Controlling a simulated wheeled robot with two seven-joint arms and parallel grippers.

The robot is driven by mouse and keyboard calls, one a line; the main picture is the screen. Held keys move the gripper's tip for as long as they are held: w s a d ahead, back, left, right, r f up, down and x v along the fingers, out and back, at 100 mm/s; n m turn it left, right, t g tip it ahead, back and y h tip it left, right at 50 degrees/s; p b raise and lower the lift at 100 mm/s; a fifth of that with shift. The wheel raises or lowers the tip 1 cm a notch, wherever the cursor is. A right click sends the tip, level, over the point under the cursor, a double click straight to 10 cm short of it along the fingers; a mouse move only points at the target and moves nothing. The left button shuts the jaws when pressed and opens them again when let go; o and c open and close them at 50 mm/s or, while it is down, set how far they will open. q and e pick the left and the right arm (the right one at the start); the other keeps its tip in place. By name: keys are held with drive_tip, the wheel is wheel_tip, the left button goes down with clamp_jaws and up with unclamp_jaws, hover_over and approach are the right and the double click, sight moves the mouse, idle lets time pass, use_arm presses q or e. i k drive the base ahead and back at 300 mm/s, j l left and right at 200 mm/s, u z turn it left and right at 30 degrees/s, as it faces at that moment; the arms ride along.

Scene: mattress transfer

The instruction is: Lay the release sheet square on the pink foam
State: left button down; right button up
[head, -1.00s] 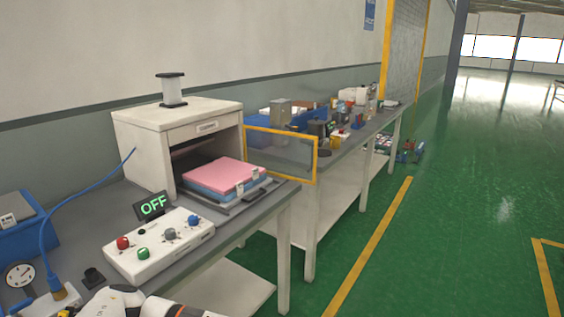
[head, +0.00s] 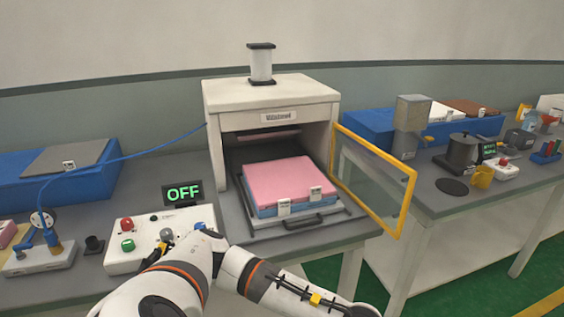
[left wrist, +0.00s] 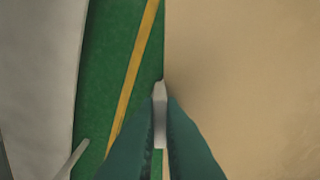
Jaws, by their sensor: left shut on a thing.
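The pink foam (head: 288,180) lies on a blue layer (head: 263,210) on the dark pull-out tray (head: 330,221) at the mouth of the press. Two pale tabs show at its front edge. In the left wrist view, my left gripper (left wrist: 160,108) is shut on a small whitish tab (left wrist: 160,124) at the edge of a broad tan sheet (left wrist: 245,85), which looks like the release sheet. The sheet fills the right of that view. The head view shows my left arm but neither its gripper nor the tan sheet. My right gripper is not in view.
The press (head: 270,101) has its yellow-framed door (head: 403,207) swung open to the right. A control box (head: 122,258) and an OFF display (head: 183,192) stand left of the tray. A blue box (head: 95,187) with a grey sheet (head: 68,157) is far left. Another bench (head: 440,198) holds tools.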

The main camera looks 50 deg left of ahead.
sight(286, 177)
drive_tip(key=i+l+u, duration=0.15)
drive_tip(key=u, duration=0.3)
drive_tip(key=i+l+u, duration=0.25)
drive_tip(key=u, duration=0.2)
drive_tip(key=i+l+u, duration=0.25)
drive_tip(key=u, duration=0.2)
drive_tip(key=i+l+u, duration=0.1)
drive_tip(key=l+u, duration=0.6)
drive_tip(key=u, duration=0.2)
drive_tip(key=i+l, duration=0.05)
